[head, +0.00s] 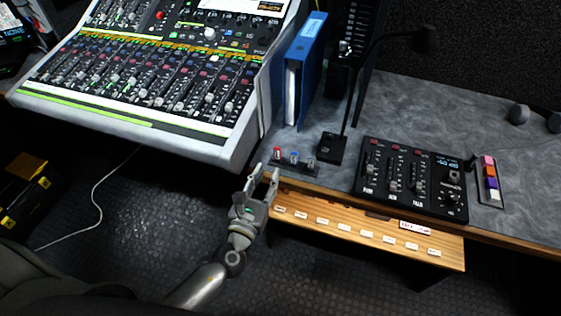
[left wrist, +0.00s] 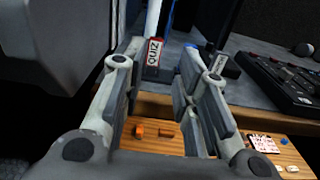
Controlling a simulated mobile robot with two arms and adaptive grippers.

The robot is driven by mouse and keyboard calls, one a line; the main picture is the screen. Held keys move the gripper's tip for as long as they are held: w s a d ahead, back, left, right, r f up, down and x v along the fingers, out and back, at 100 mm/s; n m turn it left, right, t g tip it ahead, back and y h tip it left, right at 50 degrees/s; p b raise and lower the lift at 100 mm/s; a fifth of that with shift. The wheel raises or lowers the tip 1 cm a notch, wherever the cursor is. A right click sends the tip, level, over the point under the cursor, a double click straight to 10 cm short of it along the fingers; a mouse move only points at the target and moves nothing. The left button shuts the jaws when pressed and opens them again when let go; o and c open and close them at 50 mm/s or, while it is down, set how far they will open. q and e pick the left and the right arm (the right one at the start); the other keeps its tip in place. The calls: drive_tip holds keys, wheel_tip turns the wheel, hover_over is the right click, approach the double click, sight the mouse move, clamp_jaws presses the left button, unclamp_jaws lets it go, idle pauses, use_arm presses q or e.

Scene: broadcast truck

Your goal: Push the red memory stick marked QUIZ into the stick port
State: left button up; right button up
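The red memory stick (head: 277,152) stands in a small dark holder (head: 298,169) at the desk's front edge, left of a blue stick (head: 294,157) and a grey one (head: 311,162). In the left wrist view its red label (left wrist: 153,52) reads QUIZ and shows in the gap between the fingers, beyond their tips. My left gripper (head: 264,175) is open and empty, in front of and slightly below the holder. It also shows in the left wrist view (left wrist: 166,68). I cannot make out the stick port for certain. My right gripper is out of view.
A mixing desk (head: 180,147) stands close on the left. A blue binder (head: 305,55) and a lamp base (head: 331,148) are behind the sticks. A black control box (head: 412,205) lies to the right. A wooden shelf (head: 375,235) with small labels juts out below.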

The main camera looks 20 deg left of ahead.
sight(276, 150)
use_arm(q)
drive_tip(key=w, duration=0.4)
drive_tip(key=shift+w, duration=3.25)
drive_tip(key=c, duration=0.5)
